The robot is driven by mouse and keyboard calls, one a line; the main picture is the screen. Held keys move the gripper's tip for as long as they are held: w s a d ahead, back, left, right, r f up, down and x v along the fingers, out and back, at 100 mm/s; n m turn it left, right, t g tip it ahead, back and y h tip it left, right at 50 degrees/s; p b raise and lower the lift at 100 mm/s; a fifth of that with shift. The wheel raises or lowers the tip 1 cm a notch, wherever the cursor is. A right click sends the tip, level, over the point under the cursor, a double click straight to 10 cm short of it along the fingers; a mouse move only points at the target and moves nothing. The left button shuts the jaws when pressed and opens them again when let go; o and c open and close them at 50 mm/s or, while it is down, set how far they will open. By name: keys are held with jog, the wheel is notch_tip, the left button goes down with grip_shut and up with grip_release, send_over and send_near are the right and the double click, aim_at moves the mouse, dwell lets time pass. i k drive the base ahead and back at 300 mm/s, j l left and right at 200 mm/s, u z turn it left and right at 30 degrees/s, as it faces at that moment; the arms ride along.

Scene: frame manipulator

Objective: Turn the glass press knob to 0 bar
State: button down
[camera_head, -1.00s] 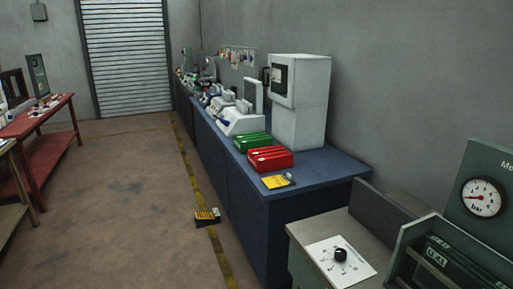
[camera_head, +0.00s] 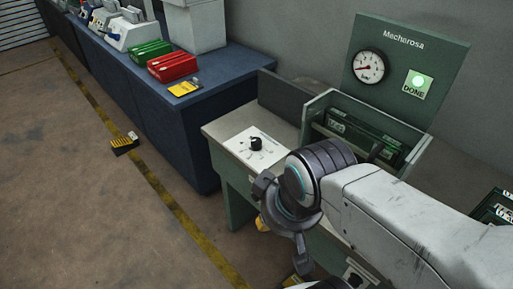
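The black knob (camera_head: 255,143) sits on a white dial plate (camera_head: 246,152) at the left end of the green bench. The plate's markings are too small to read. A round bar gauge (camera_head: 369,67) is on the green Mecharosa panel (camera_head: 442,42), its red needle pointing left. My arm reaches in from the lower right. My gripper (camera_head: 279,238) hangs in front of the bench, below and apart from the knob. Its fingers are partly hidden and their opening is unclear.
A green tray (camera_head: 316,108) with dark parts stands right of the dial plate. A blue cabinet (camera_head: 220,75) carries red (camera_head: 173,66) and green (camera_head: 152,52) boxes. A yellow-black object (camera_head: 124,143) lies on the floor. The floor left of the bench is mostly clear.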

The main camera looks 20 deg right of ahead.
aim_at(255, 141)
jog(key=i+j, duration=0.1)
jog(key=j, duration=0.25)
jog(key=i+j+u, duration=0.15)
jog(key=j, duration=0.15)
jog(key=i+j, duration=0.1)
jog(key=j, duration=0.25)
jog(key=i+u, duration=0.3)
jog(key=i, duration=0.5)
jog(key=i+l, duration=0.1)
jog(key=l, duration=0.15)
jog(key=i+l+u, duration=0.1)
jog(key=l, duration=0.2)
jog(key=i+l, duration=0.1)
jog(key=l, duration=0.2)
jog(key=j+u, duration=0.05)
